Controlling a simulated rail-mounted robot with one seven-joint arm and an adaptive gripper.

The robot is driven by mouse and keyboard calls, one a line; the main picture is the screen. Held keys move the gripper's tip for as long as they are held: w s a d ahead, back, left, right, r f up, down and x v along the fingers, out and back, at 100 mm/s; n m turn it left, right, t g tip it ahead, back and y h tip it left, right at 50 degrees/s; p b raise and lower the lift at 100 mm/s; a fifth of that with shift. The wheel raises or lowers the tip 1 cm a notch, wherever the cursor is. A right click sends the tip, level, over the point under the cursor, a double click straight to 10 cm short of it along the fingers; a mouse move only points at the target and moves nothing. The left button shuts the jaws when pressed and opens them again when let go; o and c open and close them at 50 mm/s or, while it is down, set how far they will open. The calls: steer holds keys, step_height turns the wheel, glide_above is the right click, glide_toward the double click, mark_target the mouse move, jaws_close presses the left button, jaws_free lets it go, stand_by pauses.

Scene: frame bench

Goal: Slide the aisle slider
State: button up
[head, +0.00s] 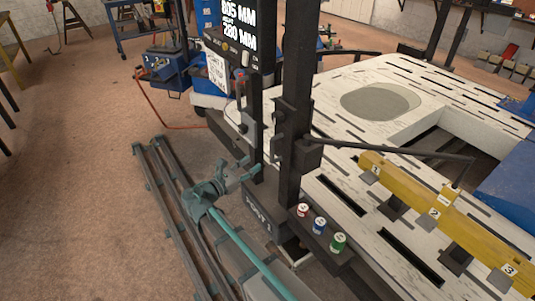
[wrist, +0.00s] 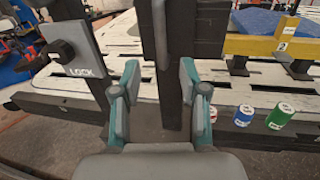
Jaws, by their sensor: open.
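My gripper (head: 249,171) is open and empty, low beside the dark upright posts at the frame bench's near edge. In the wrist view my gripper (wrist: 160,78) has its two teal-and-grey fingers apart, with a dark upright post (wrist: 178,40) beyond the gap. A thin bar handle (wrist: 160,32) runs up that post's front. The post also shows in the head view (head: 297,70). A grey plate marked LOCK (wrist: 80,62) with a black knob is left of the fingers. No part is labelled as the aisle slider, so I cannot tell which one it is.
The white slotted bench (head: 430,92) spreads to the right, with a yellow numbered beam (head: 440,212). Red, blue and green cans (head: 319,226) stand on a dark ledge right of the post. A display (head: 232,32) tops the left post. Open floor (head: 90,110) lies left.

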mark_target(272, 159)
steer(key=x, duration=1.1)
steer(key=shift+f, duration=0.1)
steer(key=shift+c, duration=0.3)
jaws_close()
